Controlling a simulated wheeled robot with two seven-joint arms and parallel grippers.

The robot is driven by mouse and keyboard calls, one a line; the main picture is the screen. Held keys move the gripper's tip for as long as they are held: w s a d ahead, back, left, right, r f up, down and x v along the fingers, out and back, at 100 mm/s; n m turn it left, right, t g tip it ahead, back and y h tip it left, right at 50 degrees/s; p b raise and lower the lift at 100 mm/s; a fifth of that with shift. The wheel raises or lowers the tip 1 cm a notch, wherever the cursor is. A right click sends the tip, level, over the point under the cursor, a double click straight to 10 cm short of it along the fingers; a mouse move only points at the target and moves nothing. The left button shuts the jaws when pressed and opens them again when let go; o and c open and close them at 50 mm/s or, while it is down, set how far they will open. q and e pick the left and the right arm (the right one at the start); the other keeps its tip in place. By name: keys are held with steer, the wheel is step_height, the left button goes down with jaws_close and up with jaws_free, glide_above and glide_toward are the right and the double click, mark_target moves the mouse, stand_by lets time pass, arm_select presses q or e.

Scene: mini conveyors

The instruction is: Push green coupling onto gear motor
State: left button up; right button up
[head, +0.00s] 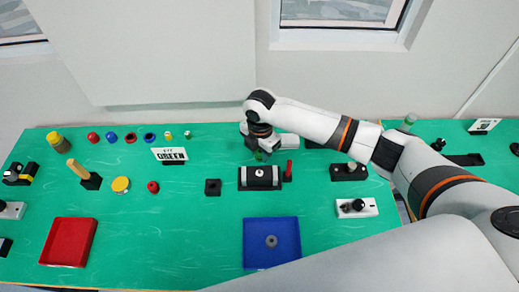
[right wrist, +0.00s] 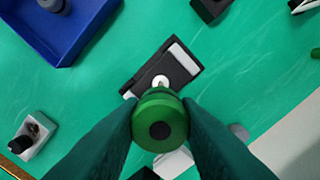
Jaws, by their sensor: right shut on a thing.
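My right gripper (head: 261,146) is shut on the green coupling (head: 261,156), a round piece with a dark centre hole. In the right wrist view the two fingers of the gripper (right wrist: 161,115) grip the coupling (right wrist: 160,133) from both sides. The gear motor (head: 259,177) appears to be the black and silver unit with a pale round shaft end on top. It also shows in the right wrist view (right wrist: 183,62), partly behind the coupling. The coupling appears above and just behind the motor in the head view; contact cannot be told. My left gripper is not in view.
A blue tray (head: 249,257) holding a grey round part stands in front of the motor. A red handle (head: 288,171) is at the motor's right and a black block (head: 212,187) at its left. A sign (head: 171,155) reads GREEN. A red tray (head: 88,242) stands front left.

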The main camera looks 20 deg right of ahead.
mark_target(259, 170)
steer(key=shift+a+f+b, duration=0.1)
steer(key=shift+f+b, duration=0.35)
steer(key=shift+f, duration=0.5)
steer(key=shift+f+b, duration=1.05)
steer(key=shift+f, duration=0.9)
steer(key=shift+p, duration=0.75)
steer(key=shift+f+b, duration=0.9)
steer(key=shift+f, duration=0.6)
steer(key=o, duration=1)
steer(key=shift+o, duration=0.2)
